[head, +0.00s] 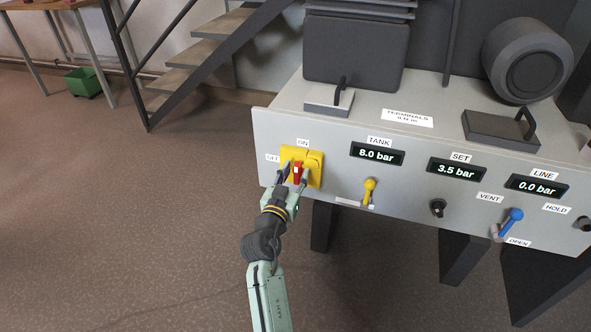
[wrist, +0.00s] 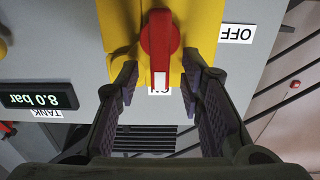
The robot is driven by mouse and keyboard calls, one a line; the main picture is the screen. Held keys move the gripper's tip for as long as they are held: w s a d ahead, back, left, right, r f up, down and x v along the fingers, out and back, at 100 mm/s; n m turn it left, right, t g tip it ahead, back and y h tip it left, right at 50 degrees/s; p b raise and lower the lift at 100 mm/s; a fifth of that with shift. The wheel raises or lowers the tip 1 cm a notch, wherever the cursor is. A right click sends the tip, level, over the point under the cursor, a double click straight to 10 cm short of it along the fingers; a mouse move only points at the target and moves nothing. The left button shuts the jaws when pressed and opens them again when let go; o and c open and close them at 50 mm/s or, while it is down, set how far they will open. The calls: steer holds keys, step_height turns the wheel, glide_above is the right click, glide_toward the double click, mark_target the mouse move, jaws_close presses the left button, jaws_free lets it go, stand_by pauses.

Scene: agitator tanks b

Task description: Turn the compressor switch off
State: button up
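The compressor switch is a red rotary knob (wrist: 160,40) on a yellow plate (head: 314,160) at the left end of the grey panel. In the wrist view, which is upside down, the knob's white mark points at the partly hidden ON label (wrist: 160,91); the OFF label (wrist: 236,33) is to the side. The red knob also shows in the head view (head: 297,173), between my fingers. My gripper (head: 293,176) is open at the switch. In the wrist view, its two dark fingers (wrist: 160,68) stand either side of the knob's marked end, with visible gaps.
The panel (head: 340,180) also carries a TANK display (head: 377,154) reading 8.0 bar, SET and LINE displays, a yellow lever (head: 369,190), a black knob (head: 438,208) and a blue lever (head: 513,221). Stairs (head: 190,80) stand behind at left. The floor at left is clear.

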steer(key=shift+w+d, duration=0.15)
steer(key=shift+w, duration=0.25)
jaws_close()
stand_by(0.4)
